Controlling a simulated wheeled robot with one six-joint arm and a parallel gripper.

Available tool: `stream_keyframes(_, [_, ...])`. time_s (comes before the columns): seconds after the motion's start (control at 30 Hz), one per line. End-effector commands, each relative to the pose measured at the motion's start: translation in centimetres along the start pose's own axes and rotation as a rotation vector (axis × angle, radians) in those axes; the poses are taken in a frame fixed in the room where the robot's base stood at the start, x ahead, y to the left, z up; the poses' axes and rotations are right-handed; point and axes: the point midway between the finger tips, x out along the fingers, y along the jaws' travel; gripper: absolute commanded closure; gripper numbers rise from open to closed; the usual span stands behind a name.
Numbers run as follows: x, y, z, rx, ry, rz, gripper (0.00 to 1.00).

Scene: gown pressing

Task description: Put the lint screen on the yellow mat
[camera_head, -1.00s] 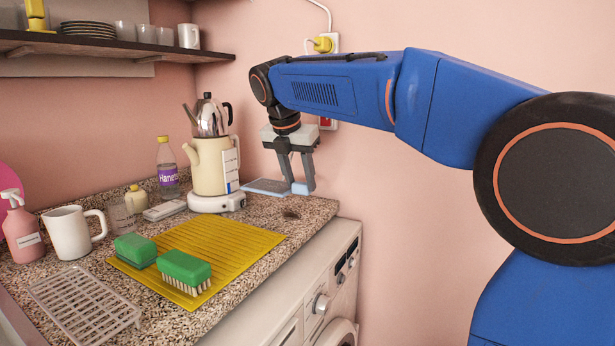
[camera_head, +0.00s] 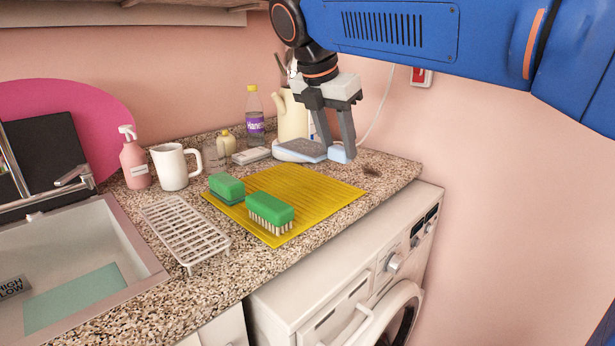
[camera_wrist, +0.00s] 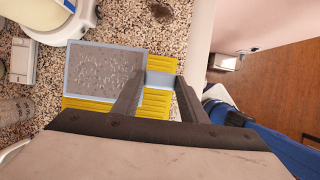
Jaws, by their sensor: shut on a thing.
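The lint screen (camera_head: 300,149) is a flat grey mesh panel with a light blue frame and a blue tab handle. My gripper (camera_head: 341,154) is shut on its tab and holds it level above the far part of the yellow mat. In the wrist view the screen (camera_wrist: 103,75) covers part of the mat, and the fingers of my gripper (camera_wrist: 158,80) close around the tab. The yellow mat (camera_head: 325,190) is ribbed and lies flat on the counter. Its far corner is partly hidden by the screen; the height of the gap is hard to tell.
A dark lint clump (camera_head: 371,170) lies right.

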Motion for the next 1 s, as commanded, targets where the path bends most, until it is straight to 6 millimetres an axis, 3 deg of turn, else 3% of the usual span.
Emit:
stream_keyframes(0.2, [-2.9, 2.1, -2.4, 0.007, -0.001, -0.001, 0.91])
stream_keyframes(0.3, [-3.2, 2.4, -3.0, 0.011, -0.001, -0.004, 0.91])
stream_keyframes(0.6, [0.7, 2.4, -4.8, 0.013, -0.001, -0.005, 0.91])
stream_keyframes(1.0, [4.0, 2.4, -6.1, 0.012, -0.001, -0.006, 0.91])
